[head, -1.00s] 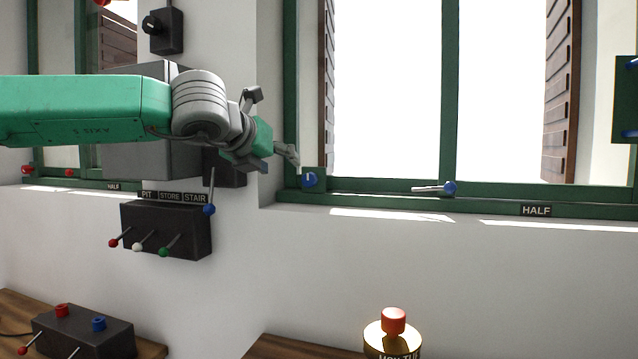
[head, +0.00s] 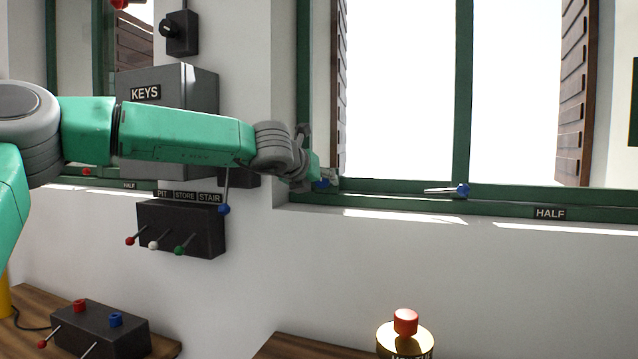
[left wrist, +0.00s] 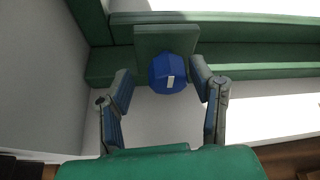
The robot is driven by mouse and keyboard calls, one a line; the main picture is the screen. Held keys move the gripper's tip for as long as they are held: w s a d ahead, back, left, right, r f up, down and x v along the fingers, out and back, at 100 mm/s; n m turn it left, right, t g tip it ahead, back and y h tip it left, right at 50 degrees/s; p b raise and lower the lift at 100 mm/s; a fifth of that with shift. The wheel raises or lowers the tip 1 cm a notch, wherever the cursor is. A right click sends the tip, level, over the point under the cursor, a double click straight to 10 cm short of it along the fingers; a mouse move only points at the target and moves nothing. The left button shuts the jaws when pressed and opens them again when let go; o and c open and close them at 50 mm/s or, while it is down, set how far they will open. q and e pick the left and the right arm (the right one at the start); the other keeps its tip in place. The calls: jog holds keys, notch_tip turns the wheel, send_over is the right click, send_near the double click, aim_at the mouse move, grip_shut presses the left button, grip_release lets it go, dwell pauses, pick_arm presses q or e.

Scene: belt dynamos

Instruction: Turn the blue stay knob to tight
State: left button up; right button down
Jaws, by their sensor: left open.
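The blue stay knob (left wrist: 168,72) sits on a green square plate (left wrist: 165,38) at the window frame's lower left corner. It is round with a white mark on its face. In the head view only a bit of blue shows at the knob (head: 322,183), mostly hidden by my left gripper (head: 328,177). In the left wrist view my left gripper (left wrist: 162,82) is open, with one finger on each side of the knob. A gap seems to show between each fingertip and the knob. My right gripper is out of view.
A grey KEYS box (head: 190,85) and a dark lever box (head: 180,229) are on the wall below and behind my left arm.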

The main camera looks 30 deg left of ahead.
pick_arm(q)
jog(key=shift+d+r, duration=0.2)
jog(key=shift+d, duration=0.35)
jog(key=shift+c, duration=0.4)
jog(key=c, duration=0.6)
jog(key=shift+a, duration=0.1)
grip_shut()
jog(key=shift+a+f, duration=0.1)
jog(key=shift+a, duration=0.1)
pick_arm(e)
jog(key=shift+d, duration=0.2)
